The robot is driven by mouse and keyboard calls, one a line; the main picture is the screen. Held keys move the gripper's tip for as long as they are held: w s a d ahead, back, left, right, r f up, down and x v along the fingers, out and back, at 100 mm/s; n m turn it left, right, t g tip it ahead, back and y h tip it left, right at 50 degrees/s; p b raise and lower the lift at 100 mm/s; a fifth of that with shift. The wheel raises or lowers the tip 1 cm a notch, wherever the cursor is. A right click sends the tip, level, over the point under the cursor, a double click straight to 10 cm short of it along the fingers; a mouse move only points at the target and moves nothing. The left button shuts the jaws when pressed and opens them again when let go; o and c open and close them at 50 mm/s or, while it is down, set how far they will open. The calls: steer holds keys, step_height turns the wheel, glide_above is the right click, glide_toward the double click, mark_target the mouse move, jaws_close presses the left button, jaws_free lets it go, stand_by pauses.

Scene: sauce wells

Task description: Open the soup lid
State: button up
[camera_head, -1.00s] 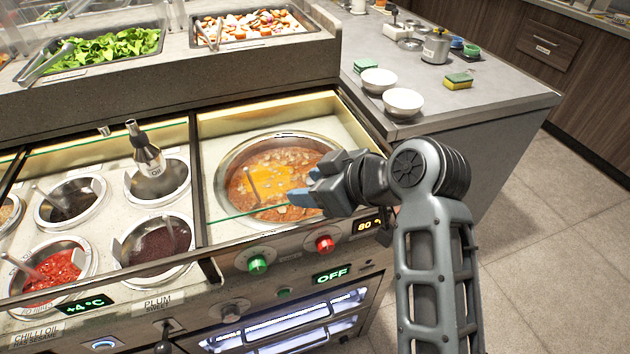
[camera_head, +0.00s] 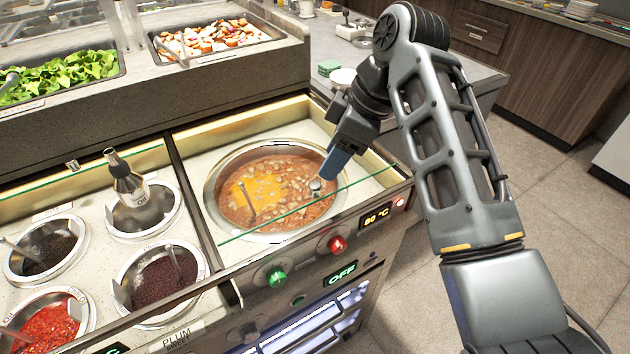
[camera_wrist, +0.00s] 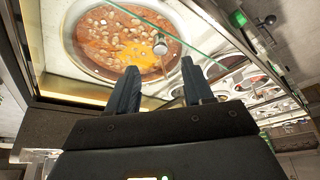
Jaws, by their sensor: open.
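The soup pot (camera_head: 213,192) is a round metal well set in the counter, holding orange-brown soup (camera_head: 285,205) with pale chunks. A clear glass lid, seen mainly by its green front edge (camera_head: 365,178), lies across the well. A small round metal knob (camera_head: 316,185) stands at the right side of the soup. The knob (camera_wrist: 160,45) also shows in the wrist view, ahead of the fingers. My gripper (camera_head: 337,163) is open and empty, angled down above the right of the pot, just beside the knob. In the wrist view my gripper (camera_wrist: 160,82) has two blue-grey fingers spread apart.
Sauce wells with red chili (camera_head: 45,335), plum sauce (camera_head: 160,285) and an oil bottle (camera_head: 127,185) lie to the left. A raised shelf with food trays (camera_head: 215,35) stands behind. A green knob (camera_head: 277,279) and red knob (camera_head: 338,244) are on the front panel.

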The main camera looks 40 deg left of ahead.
mark_target(317, 184)
steer(key=shift+p+x, duration=0.35)
steer(key=shift+x, duration=3.5)
steer(key=shift+s, duration=0.1)
jaws_close()
